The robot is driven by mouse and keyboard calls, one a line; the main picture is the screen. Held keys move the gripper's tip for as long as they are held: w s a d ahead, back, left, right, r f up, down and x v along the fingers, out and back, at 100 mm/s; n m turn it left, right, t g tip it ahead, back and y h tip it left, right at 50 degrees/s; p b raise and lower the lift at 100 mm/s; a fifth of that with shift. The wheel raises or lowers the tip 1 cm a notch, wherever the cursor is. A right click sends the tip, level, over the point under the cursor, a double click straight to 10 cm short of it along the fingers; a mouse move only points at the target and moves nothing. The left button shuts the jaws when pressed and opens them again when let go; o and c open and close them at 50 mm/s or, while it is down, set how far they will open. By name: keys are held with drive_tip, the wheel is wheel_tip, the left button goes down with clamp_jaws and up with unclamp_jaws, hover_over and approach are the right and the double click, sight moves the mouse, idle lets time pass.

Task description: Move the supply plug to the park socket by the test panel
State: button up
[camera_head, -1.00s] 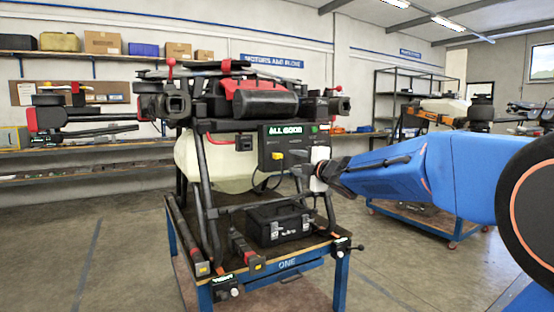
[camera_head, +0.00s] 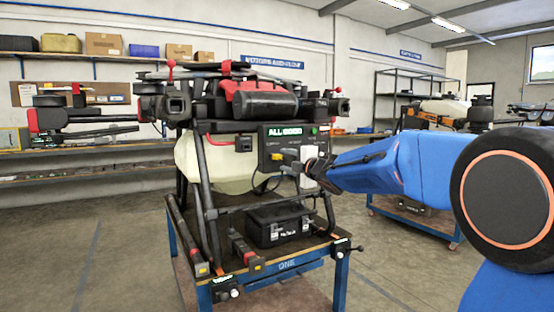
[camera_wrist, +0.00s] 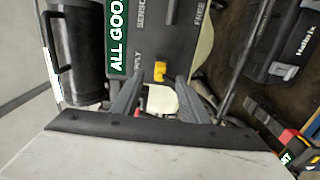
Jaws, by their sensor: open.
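The test panel (camera_head: 270,143) hangs on the front of the drone, and its green screen reads "ALL GOOD". In the wrist view the panel (camera_wrist: 150,35) carries labels that seem to read "SUPPLY", "SENSOR" and "FREE". A yellow plug (camera_wrist: 160,70) sits at the panel by the "SUPPLY" label, seemingly the supply plug. My gripper (camera_wrist: 160,79) is open, with its fingertips on either side of the yellow plug; contact cannot be told. I cannot make out the park socket for certain.
A black case (camera_head: 278,226) stands on the blue cart (camera_head: 285,266) under the drone. The drone's pale tank (camera_head: 215,160) and black leg tubes (camera_head: 206,190) are close to the panel. A dark cable hangs below it. Open floor lies to the left.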

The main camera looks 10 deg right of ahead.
sight(280, 158)
drive_tip(key=shift+x, duration=2.25)
clamp_jaws()
drive_tip(key=shift+s, duration=0.1)
drive_tip(key=shift+v, duration=2.9)
